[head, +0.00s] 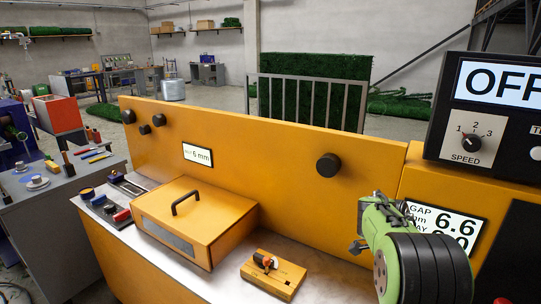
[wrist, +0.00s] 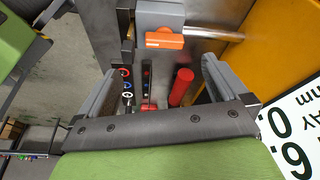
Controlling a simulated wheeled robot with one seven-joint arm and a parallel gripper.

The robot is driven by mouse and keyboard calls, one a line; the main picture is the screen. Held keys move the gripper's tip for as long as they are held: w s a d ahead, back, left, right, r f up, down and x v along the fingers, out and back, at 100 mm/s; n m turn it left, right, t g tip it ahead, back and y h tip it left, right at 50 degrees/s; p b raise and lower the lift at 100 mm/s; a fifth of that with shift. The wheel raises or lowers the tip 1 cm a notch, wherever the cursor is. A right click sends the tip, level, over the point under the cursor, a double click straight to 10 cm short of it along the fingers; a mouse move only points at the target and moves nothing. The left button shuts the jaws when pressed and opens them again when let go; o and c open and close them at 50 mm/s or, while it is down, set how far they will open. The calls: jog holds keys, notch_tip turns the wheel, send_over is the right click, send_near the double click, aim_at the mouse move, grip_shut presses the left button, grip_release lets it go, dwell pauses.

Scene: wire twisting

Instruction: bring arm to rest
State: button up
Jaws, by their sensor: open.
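My green arm (head: 425,260) with black bands reaches in at the lower right of the head view, in front of the yellow machine (head: 270,150). My gripper (head: 362,232) shows only in part there, beside the arm. In the wrist view my gripper (wrist: 158,68) is open, its two grey fingers wide apart. Nothing is held between the fingers. A red cylinder (wrist: 182,85) and several small coloured parts show beyond the gap, apart from the fingers as far as I can tell.
A yellow cover (head: 195,220) with a black handle and a small yellow lever block (head: 272,278) sit on the machine's metal top. The black control box (head: 490,115) at the right reads OFF. A grey side table (head: 60,185) holding tools stands at the left.

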jog(key=s+a+r+n+t+y+p, duration=0.1)
jog(key=s+a+r+n+t, duration=0.3)
jog(key=s+a+r+n, duration=0.7)
jog(key=s+a+n+t+y+p, duration=0.1)
jog(key=s+a+n+t+y, duration=0.1)
jog(key=s+a+n, duration=0.6)
jog(key=s+n+t, duration=0.1)
jog(key=s+n, duration=0.2)
jog(key=shift+s+r, duration=0.2)
jog(key=shift+a, duration=0.1)
